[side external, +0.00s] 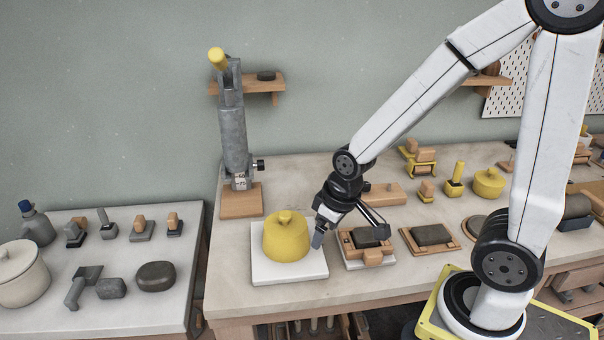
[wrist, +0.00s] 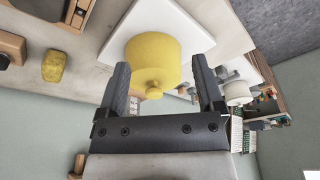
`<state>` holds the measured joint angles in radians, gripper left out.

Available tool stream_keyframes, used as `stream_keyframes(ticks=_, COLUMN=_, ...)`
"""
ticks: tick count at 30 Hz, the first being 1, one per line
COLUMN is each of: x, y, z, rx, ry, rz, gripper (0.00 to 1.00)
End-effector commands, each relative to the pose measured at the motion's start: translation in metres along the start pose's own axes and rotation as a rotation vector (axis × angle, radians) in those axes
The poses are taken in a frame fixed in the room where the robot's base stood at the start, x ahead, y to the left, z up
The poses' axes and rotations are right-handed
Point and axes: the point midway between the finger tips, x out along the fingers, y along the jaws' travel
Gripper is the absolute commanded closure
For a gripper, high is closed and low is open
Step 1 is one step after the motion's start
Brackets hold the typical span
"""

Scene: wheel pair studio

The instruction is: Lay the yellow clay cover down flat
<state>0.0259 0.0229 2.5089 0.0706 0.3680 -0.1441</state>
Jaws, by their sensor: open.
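The yellow clay cover (side external: 286,240) is a rounded, drum-like piece with a small knob on top. It stands upright, knob up, on a square white board (side external: 262,276). In the wrist view the cover (wrist: 153,60) shows between my two fingers, its knob (wrist: 154,90) pointing toward the gripper base. My gripper (side external: 322,238) is at the cover's right side in the side view, tilted down, fingertips low near the board's right edge. It is open, and the wrist view (wrist: 162,68) shows a gap on both sides of the knob. I cannot tell whether a finger touches the cover.
Wooden trays with dark blocks (side external: 366,238) stand close right of the board. A grey upright press (side external: 233,135) on a wooden base stands behind it. Another yellow lidded piece (side external: 488,183) is farther right. A separate table at left holds a pale pot (side external: 20,275) and tools.

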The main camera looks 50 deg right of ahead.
Motion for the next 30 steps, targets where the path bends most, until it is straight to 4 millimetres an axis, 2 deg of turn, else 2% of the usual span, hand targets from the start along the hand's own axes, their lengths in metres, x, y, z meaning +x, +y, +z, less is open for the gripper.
stream_keyframes(ticks=16, x=-0.011, y=0.029, z=-0.084, rx=-0.261, ry=0.113, rz=-0.088, gripper=0.14)
stream_keyframes(ticks=21, x=-0.014, y=0.034, z=-0.097, rx=-0.309, ry=0.141, rz=-0.098, gripper=0.14)
stream_keyframes(ticks=30, x=-0.014, y=0.034, z=-0.099, rx=-0.323, ry=0.146, rz=-0.101, gripper=0.14)
